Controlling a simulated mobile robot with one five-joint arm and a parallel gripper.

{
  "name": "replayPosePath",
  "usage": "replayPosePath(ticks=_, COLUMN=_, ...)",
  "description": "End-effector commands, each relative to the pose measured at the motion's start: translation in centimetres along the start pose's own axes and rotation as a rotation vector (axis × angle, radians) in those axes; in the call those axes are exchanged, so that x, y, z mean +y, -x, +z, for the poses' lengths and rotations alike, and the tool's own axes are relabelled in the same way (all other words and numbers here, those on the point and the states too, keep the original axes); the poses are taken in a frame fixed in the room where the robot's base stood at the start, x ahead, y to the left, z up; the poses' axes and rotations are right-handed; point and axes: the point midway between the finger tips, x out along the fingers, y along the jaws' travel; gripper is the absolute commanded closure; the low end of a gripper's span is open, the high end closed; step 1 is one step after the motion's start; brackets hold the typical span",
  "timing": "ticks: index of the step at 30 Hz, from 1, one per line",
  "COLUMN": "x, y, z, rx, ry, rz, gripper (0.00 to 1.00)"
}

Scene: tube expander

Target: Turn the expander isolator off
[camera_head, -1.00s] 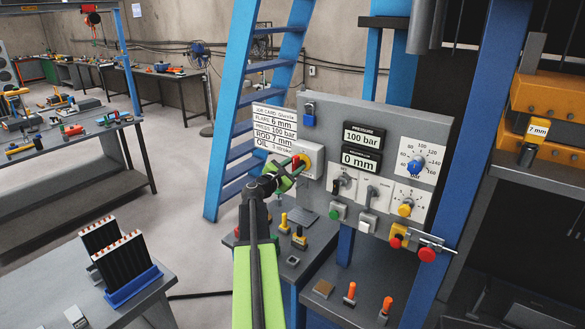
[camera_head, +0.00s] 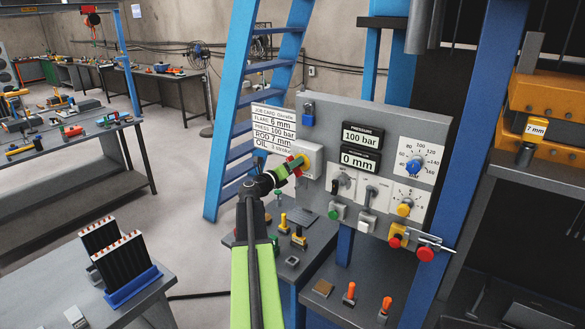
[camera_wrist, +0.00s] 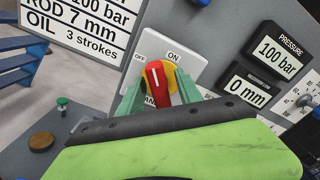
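The isolator is a red handle (camera_wrist: 156,84) on a yellow disc, on a pale plate (camera_wrist: 185,50) marked OFF and ON. Its white line points roughly up in the wrist view, between the two labels. In the head view the isolator (camera_head: 304,161) sits at the panel's left side. My gripper (camera_wrist: 161,78) has green fingers, one on each side of the red handle. Yellow shows between handle and fingers, so they look apart from it. The fingers and the green gripper body hide the lower part of the plate.
The grey panel (camera_head: 350,120) also carries a blue padlock (camera_head: 309,119), displays reading 100 bar and 0 mm, dials and switches. A red button (camera_head: 425,254) is at its lower right. Small tools stand on the bench (camera_head: 268,262) below. A blue ladder (camera_head: 243,90) stands behind.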

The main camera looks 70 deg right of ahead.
Motion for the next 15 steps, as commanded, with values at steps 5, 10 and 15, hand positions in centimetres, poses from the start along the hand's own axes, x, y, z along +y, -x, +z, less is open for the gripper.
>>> replayPosePath(ticks=5, x=0.0, y=0.1, z=0.0, rx=0.000, ry=-0.001, rz=0.001, gripper=0.58)
replayPosePath(ticks=10, x=0.0, y=1.2, z=-0.1, rx=0.000, ry=-0.002, rz=0.001, gripper=0.58)
replayPosePath(ticks=15, x=0.0, y=3.2, z=-0.1, rx=-0.001, ry=-0.002, rz=0.003, gripper=0.58)
